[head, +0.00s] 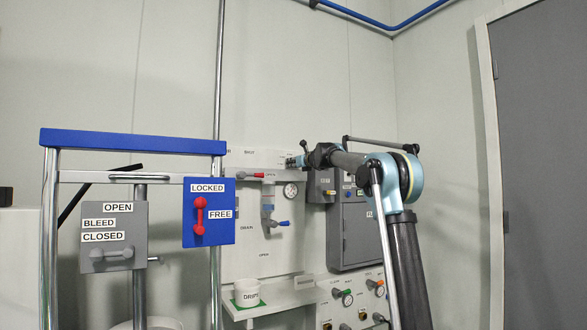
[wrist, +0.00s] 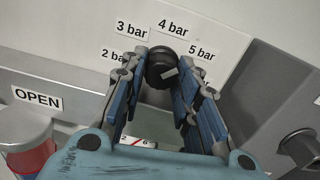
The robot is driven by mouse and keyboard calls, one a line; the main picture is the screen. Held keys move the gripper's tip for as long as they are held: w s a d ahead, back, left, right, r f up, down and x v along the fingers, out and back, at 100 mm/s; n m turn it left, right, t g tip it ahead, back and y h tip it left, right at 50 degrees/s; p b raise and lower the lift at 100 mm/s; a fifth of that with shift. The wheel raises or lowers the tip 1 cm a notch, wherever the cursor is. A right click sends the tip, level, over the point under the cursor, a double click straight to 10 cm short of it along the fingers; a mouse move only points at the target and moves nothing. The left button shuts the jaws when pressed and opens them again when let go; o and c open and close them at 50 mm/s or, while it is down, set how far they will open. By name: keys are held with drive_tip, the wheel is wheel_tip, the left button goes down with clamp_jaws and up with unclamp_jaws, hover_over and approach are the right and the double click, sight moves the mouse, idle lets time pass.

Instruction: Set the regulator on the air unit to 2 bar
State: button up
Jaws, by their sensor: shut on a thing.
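The regulator knob (wrist: 160,66) is black and round with a light grey mark on its face, toward the right side. Labels for 2, 3, 4 and 5 bar arc around it; a further label at right is mostly hidden by a finger. My gripper (wrist: 161,82) has its blue-padded fingers on both sides of the knob, shut on it. Below, a strip of the gauge (wrist: 138,142) shows between the fingers; its needle cannot be read. In the head view my gripper (head: 297,161) is at the top of the air unit (head: 267,207), and the knob is hidden.
A red-handled valve (head: 262,176) marked OPEN is left of my gripper; its red part (wrist: 30,155) fills the wrist view's lower left. A blue lever (head: 284,223) sits below. A grey box (head: 321,186) stands close at right.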

drive_tip(key=shift+n, duration=0.3)
drive_tip(key=o, duration=1.1)
drive_tip(key=shift+c, duration=0.2)
drive_tip(key=v, duration=1.2)
drive_tip(key=shift+d+f, duration=0.1)
